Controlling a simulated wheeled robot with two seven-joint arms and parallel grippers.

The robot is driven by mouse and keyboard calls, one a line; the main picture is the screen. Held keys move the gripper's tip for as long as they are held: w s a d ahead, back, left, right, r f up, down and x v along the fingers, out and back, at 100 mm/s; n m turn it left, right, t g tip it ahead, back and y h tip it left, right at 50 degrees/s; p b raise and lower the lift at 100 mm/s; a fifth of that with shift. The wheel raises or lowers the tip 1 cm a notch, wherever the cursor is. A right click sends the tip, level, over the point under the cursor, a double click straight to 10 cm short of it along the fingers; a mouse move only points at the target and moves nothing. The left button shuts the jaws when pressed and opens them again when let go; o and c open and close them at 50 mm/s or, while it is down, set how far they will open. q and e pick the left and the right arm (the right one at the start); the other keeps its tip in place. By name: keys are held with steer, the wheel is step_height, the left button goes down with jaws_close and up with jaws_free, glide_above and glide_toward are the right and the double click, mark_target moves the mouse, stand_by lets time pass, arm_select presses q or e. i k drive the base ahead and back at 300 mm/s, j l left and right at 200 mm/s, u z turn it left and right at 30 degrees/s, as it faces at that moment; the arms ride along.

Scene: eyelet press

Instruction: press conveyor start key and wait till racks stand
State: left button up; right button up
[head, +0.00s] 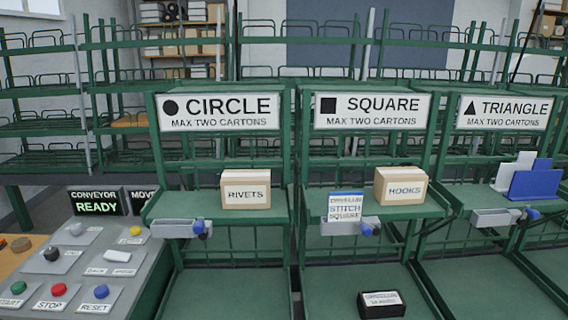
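The green start key (18,288) is at the lower left on the grey control panel (128,262), above a label that reads START. The panel's display (97,203) reads CONVEYOR READY. Three green racks stand side by side: the circle rack (220,111), the square rack (372,110) and the triangle rack (504,112). The circle rack's shelf holds a RIVETS carton (246,192). The square rack's shelf holds a HOOKS carton (400,187) and a blue-topped card reading STITCH SQUARE (345,207). Neither of my grippers is in view.
A red stop key (58,290) and a blue reset key (101,292) sit beside the start key. Other knobs and keys are farther back on the panel. A black box (381,304) lies low in the square rack. White and blue pieces (531,181) stand on the triangle shelf.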

mark_target(17, 286)
steer(key=u, duration=1.6)
steer(key=z, duration=0.5)
steer(key=i+j+z, duration=0.25)
steer(key=j+z, duration=0.45)
steer(key=j, duration=0.15)
steer(key=i+j, duration=0.15)
steer(key=j, duration=0.4)
steer(key=i+j+z, duration=0.15)
steer(key=j, duration=0.95)
steer(key=i+j+z, duration=0.1)
steer(key=j, duration=0.5)
steer(key=i+j+z, duration=0.1)
steer(key=j, duration=0.45)
